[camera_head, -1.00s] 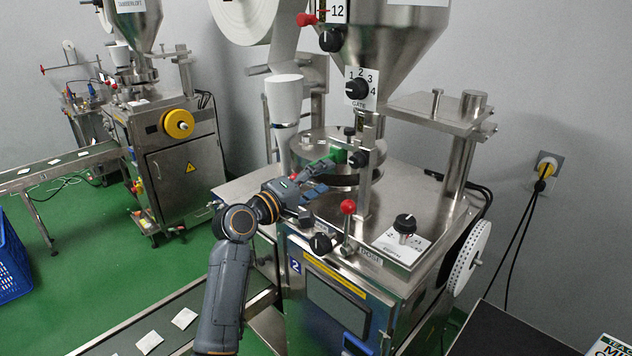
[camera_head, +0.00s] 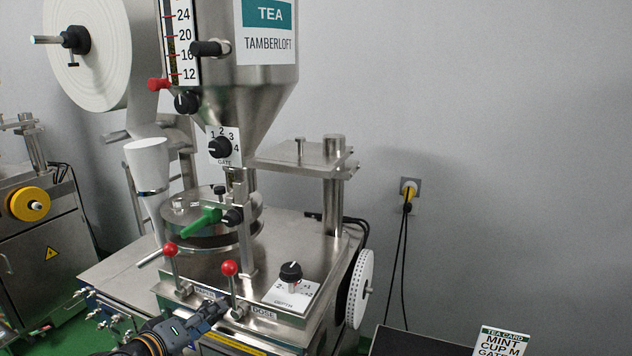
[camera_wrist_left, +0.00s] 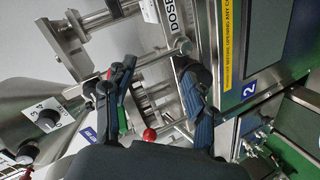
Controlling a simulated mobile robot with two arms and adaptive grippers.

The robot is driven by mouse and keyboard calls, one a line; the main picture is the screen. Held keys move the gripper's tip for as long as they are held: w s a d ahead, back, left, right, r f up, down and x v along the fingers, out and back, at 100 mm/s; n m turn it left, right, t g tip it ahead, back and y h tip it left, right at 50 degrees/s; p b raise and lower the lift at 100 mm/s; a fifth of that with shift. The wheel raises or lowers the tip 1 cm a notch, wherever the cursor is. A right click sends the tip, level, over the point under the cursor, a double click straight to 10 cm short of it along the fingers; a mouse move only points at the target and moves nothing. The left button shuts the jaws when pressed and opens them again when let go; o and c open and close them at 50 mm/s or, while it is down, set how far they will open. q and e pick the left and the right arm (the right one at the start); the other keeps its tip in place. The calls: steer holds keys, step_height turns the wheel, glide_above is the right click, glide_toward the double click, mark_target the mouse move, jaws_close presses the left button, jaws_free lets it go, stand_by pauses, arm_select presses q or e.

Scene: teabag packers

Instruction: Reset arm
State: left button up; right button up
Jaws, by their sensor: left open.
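My left gripper (camera_head: 205,316) is low in the head view, in front of the tea machine (camera_head: 300,250), with part of its arm cut off by the bottom edge. In the left wrist view the gripper (camera_wrist_left: 155,95) has its two dark fingers spread apart with nothing held between them. The machine's front levers and panel lie beyond the fingers there. In the head view the gripper is below the two red-knobbed levers (camera_head: 229,268); whether it touches the machine cannot be told. My right gripper is not in view.
A green handle (camera_head: 202,222) sticks out from the round drum. A depth dial (camera_head: 291,271) and gate dial (camera_head: 220,147) are on the machine. A dark surface (camera_head: 405,342) with a tea card (camera_head: 500,342) is at lower right. A second machine (camera_head: 40,240) stands left.

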arm_select(q)
steer(key=s+d+f+m+g+y, duration=0.25)
steer(key=s+f+m+g, duration=0.25)
steer(key=s+f, duration=0.9)
steer(key=s+f+m+g+y, duration=0.1)
steer(key=s+f+m+g, duration=0.1)
steer(key=s, duration=0.7)
steer(key=s+f+m+g+y, duration=0.1)
steer(key=s+f+m+g, duration=0.15)
steer(key=s, duration=0.65)
step_height(320, 180, down, 31)
steer(key=s+g+b, duration=0.1)
steer(key=s+b, duration=0.2)
steer(key=b, duration=0.1)
steer(key=s+a+f+g+b, duration=0.1)
steer(key=s+a+f+b, duration=0.1)
steer(key=s+f, duration=1.4)
steer(key=shift+a+f, duration=0.25)
steer(key=shift+f, duration=0.55)
steer(key=shift+g+y, duration=0.25)
